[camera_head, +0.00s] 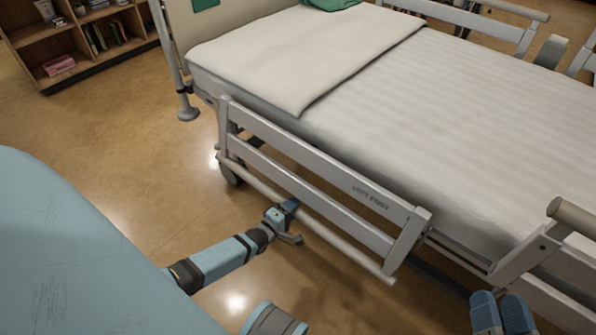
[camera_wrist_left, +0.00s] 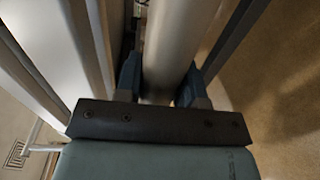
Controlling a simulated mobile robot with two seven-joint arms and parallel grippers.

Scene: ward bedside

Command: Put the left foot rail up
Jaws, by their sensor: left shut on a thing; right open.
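The left foot rail (camera_head: 325,180) is on the near side of the bed in the head view. It hangs low, its lettering upside down and its round grip bar (camera_head: 345,246) at the bottom, below the mattress edge. My left gripper (camera_head: 288,218) is shut on this bar near its middle. In the left wrist view the bar (camera_wrist_left: 180,40) runs between the two dark blue fingers of my left gripper (camera_wrist_left: 160,82). My right gripper (camera_head: 502,312) is at the bottom right of the head view, open and empty, apart from the rail.
The bed's mattress (camera_head: 470,130) carries a folded pale blanket (camera_head: 310,55). Another near-side rail (camera_head: 545,250) stands at the right, its round bar on top, close to my right gripper. A bookshelf (camera_head: 80,40) stands at the back left. The floor (camera_head: 130,130) left of the bed is clear.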

